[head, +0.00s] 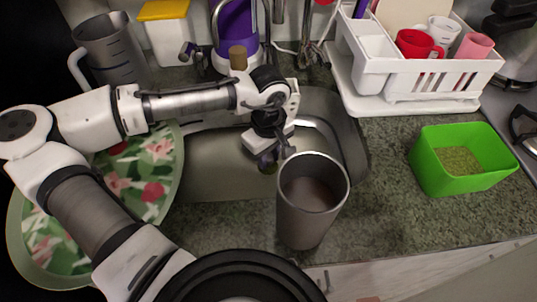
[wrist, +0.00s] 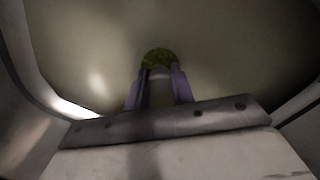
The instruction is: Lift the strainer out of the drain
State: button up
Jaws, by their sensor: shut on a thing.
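The strainer (wrist: 159,56) shows in the wrist view as a small round yellow-green piece at my fingertips. My gripper (wrist: 160,74) has its two purple fingers shut on it. In the head view my gripper (head: 269,158) points down into the steel sink (head: 212,165), near its right side. There the strainer is mostly hidden by my fingers and wrist. The drain cannot be made out in either view, and I cannot tell how high the strainer is above the sink floor.
A tall grey cup (head: 308,215) stands on the front counter close to my gripper. A floral tray (head: 135,180) lies left of the sink. A white dish rack (head: 400,105) and a green box (head: 435,180) stand to the right. A grey pitcher (head: 112,55) stands behind.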

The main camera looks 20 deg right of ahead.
aim_at(268, 156)
jog(key=shift+c, duration=1)
jog(key=shift+r, duration=0.1)
jog(key=shift+r+p, duration=1.2)
jog(key=shift+r+p, duration=1.8)
jog(key=shift+r, duration=0.1)
jog(key=shift+w, duration=0.1)
